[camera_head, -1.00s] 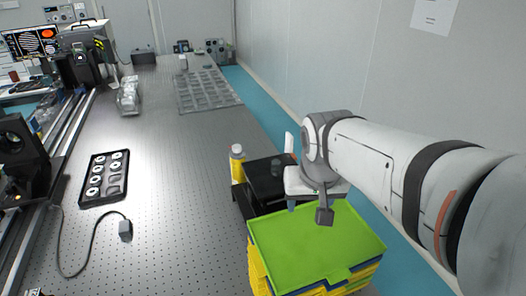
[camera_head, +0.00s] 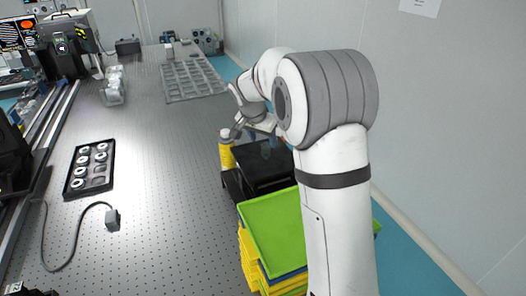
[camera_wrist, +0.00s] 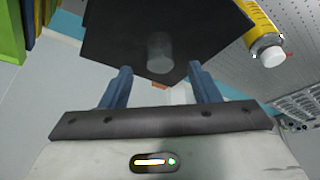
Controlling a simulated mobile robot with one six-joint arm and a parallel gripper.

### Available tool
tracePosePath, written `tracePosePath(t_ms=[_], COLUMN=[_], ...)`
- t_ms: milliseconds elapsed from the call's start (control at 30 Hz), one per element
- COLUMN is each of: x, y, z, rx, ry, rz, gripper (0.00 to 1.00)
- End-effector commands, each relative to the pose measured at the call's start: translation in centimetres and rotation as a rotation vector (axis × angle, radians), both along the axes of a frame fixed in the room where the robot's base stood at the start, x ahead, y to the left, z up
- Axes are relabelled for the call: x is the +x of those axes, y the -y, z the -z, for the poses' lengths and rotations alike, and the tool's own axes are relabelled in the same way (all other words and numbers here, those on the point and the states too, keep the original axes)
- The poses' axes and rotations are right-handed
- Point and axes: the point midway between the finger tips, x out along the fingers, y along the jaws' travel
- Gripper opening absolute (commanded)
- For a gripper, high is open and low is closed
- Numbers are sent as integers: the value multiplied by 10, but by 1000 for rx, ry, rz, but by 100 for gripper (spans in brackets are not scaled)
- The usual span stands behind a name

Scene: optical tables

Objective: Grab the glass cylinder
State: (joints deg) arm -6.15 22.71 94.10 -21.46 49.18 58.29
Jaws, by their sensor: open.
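The glass cylinder (camera_wrist: 159,47) is a small, clear grey cylinder on the black box (camera_wrist: 110,32) in the wrist view. My gripper (camera_wrist: 160,68) is open, with its two blue fingers apart and nothing held. The cylinder shows beyond the fingertips, roughly centred between them. In the head view, my gripper (camera_head: 262,134) is over the black box (camera_head: 262,172), partly hidden by my arm. The cylinder is hard to make out there against the fingers and the box.
A yellow bottle with a white cap (camera_head: 226,150) stands just left of the black box; it also shows in the wrist view (camera_wrist: 262,28). A green tray on stacked yellow crates (camera_head: 272,228) stands in front. A black tray with round parts (camera_head: 90,168) lies left on the table.

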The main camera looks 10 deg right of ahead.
Motion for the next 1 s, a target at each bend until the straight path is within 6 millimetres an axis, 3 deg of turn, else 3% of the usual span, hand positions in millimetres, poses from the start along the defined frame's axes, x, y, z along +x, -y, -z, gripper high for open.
tracePosePath(t_ms=[400, 667, 1000], x=[15, 16, 16], y=[15, 16, 16], z=[50, 54, 54], rx=[1, 2, 2], ry=[-3, -1, -1], rz=[-1, 0, 1], gripper=[56, 56, 29])
